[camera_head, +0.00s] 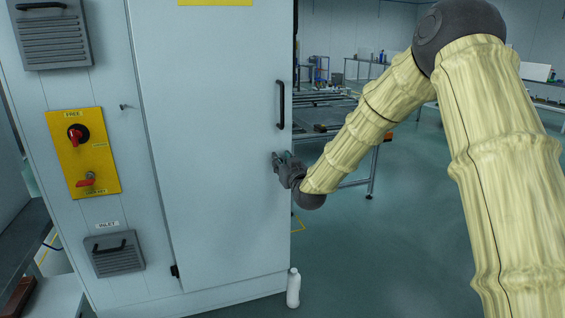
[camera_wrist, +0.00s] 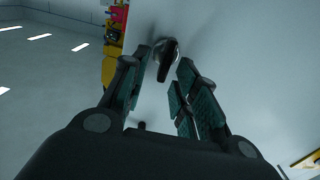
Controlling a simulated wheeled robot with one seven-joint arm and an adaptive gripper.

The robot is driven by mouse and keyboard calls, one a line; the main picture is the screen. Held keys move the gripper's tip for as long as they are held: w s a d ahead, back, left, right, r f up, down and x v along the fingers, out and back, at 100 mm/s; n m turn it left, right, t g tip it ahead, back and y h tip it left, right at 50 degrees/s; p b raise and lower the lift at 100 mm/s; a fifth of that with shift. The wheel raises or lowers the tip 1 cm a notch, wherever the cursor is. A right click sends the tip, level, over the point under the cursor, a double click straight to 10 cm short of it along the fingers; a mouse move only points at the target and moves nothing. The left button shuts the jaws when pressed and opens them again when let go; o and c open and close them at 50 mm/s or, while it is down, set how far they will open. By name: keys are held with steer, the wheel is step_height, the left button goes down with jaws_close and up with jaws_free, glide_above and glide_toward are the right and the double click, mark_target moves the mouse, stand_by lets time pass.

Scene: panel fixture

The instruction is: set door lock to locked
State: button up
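The cabinet door (camera_head: 215,120) is a tall pale panel and looks shut. In the wrist view, a round metal lock with a black turn lever (camera_wrist: 168,60) sits on a pale surface. The lever is slightly tilted. My gripper (camera_wrist: 167,62) is open, with one finger on either side of the lever and visible gaps; I cannot tell whether either finger touches it. In the head view, my gripper (camera_head: 279,158) is at the door's right edge, below the black handle (camera_head: 280,104). The lock is not distinguishable there.
A yellow panel (camera_head: 90,152) with two red switches is on the cabinet's left part. A vented grey box (camera_head: 117,262) is below it. A white bottle (camera_head: 293,288) stands on the floor by the cabinet. A workbench (camera_head: 345,125) stands behind my arm. Open floor lies right of the cabinet.

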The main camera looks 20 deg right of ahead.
steer(key=shift+c, duration=0.3)
jaws_close()
